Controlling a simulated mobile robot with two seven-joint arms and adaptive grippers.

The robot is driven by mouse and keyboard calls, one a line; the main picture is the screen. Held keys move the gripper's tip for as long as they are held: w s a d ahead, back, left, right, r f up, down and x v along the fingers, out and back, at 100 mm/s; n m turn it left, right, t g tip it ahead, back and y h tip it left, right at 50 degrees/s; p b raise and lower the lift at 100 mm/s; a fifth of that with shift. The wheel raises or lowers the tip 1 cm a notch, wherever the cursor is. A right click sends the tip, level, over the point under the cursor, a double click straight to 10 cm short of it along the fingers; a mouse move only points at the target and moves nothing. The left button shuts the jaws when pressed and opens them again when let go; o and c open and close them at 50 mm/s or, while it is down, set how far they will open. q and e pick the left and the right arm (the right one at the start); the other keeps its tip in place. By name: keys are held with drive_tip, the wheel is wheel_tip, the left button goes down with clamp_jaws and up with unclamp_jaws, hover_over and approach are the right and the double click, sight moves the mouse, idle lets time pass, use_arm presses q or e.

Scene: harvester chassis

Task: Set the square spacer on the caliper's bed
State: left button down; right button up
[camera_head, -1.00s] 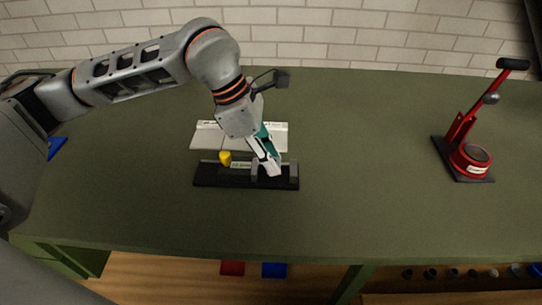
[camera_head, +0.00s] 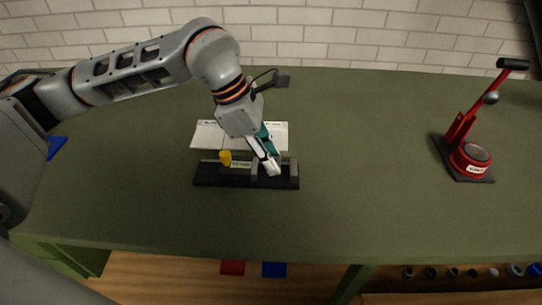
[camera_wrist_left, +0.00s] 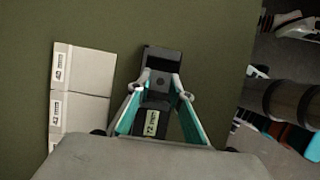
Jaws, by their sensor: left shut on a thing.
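The caliper (camera_head: 207,181) is a long dark base on the table, with a grey upright jaw (camera_head: 254,170), a yellow knob (camera_head: 225,157) and a display that reads 72 mm in the left wrist view (camera_wrist_left: 151,123). My left gripper (camera_head: 272,169) reaches down over its right part. In the left wrist view the fingertips (camera_wrist_left: 165,90) close on a dark grey piece between them. I cannot tell whether this piece is the square spacer or part of the caliper; the fingers partly hide it. My right gripper is not in view.
Two pale trays or plates, labelled 40 mm (camera_wrist_left: 88,70) and 42 mm (camera_wrist_left: 85,121), lie just behind the caliper. A red lever press (camera_head: 469,157) stands at the right of the green table (camera_head: 370,190). The table between is clear. Red and blue items show below the front edge.

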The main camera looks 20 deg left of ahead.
use_arm(q)
drive_tip(key=shift+f, duration=0.2)
drive_tip(key=shift+f, duration=0.4)
drive_tip(key=shift+f+b, duration=0.2)
drive_tip(key=shift+b, duration=0.15)
drive_tip(key=c, duration=1.7)
unclamp_jaws()
drive_tip(key=v, duration=1.2)
